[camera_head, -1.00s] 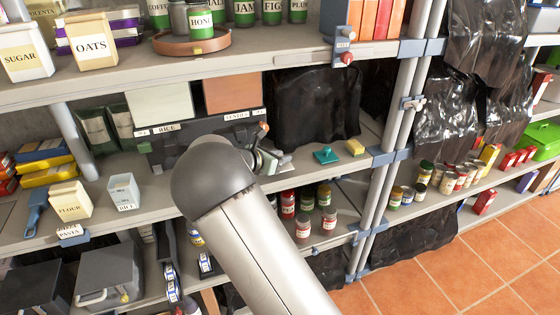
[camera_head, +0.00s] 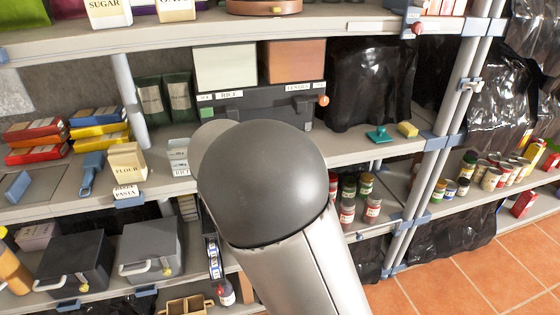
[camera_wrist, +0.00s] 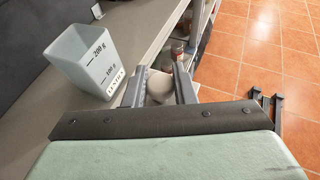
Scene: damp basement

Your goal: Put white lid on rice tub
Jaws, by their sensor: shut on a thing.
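The rice tub (camera_head: 178,152), pale with a RICE label, stands on the middle shelf, partly hidden by my arm in the head view. In the wrist view, my gripper (camera_wrist: 160,88) is shut on a pale rounded piece (camera_wrist: 159,86), which looks like the white lid; little of it shows between the fingers. A pale open tub (camera_wrist: 82,58) with 100 g and 200 g marks stands left of and apart from my fingers; its label appears to read LENTILS. My gripper is hidden behind my arm in the head view.
A flour box (camera_head: 127,162) stands left of the rice tub. A dark rack (camera_head: 265,105) with two bins is behind my arm. A teal stamp-like item (camera_head: 379,134) and a yellow block (camera_head: 408,129) lie to the right. Jars (camera_head: 348,210) stand on the shelf below.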

